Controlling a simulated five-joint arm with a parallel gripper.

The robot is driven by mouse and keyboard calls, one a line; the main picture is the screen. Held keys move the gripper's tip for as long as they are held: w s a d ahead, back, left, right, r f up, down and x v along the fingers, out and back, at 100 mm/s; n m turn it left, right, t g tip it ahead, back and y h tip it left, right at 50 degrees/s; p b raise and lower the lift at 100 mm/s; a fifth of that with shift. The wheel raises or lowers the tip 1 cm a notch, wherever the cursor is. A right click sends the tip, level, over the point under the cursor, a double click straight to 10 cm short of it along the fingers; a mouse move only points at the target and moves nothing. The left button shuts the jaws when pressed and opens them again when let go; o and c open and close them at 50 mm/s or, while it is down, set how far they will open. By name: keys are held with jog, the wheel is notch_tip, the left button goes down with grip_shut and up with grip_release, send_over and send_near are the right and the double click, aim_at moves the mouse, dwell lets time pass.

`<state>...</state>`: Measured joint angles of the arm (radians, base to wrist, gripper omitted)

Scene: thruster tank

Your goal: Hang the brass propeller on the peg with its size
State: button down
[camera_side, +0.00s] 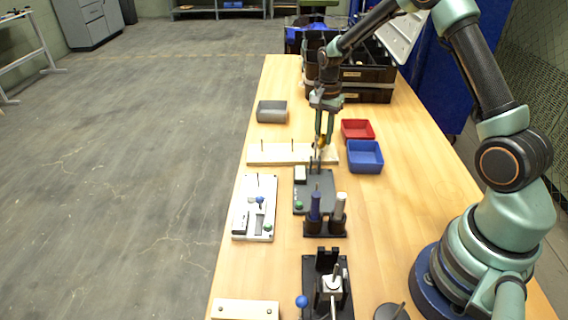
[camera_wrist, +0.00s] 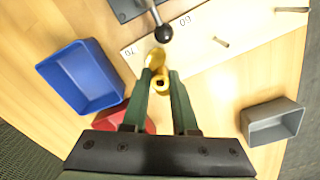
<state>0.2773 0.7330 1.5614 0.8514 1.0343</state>
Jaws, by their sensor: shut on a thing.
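My gripper (camera_wrist: 160,80) is shut on the brass propeller (camera_wrist: 161,84), which shows as yellow metal between the fingertips in the wrist view. In the side view the propeller (camera_side: 322,141) is a small yellow spot at the tips of my gripper (camera_side: 323,143). It is at the right end of the pale peg board (camera_side: 277,154). In the wrist view the board (camera_wrist: 203,48) carries the upside-down labels 70 and 60. The propeller is beside the 70 label, and the peg there is hidden. The 60 peg (camera_wrist: 221,42) and another peg (camera_wrist: 291,9) stand bare. I cannot tell whether the propeller touches a peg.
A blue bin (camera_side: 365,157) and a red bin (camera_side: 357,130) stand right of the board, and a grey bin (camera_side: 272,111) behind it. A dark fixture plate (camera_side: 313,205) lies in front. A ball-ended rod (camera_wrist: 162,33) is close to the propeller in the wrist view.

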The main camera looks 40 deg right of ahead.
jog(key=shift+f, duration=1.05)
dwell(0.6)
jog(key=c, duration=0.6)
grip_release()
notch_tip(320, 180, up, 16)
dwell(0.4)
jog(key=shift+r, duration=0.1)
dwell(0.4)
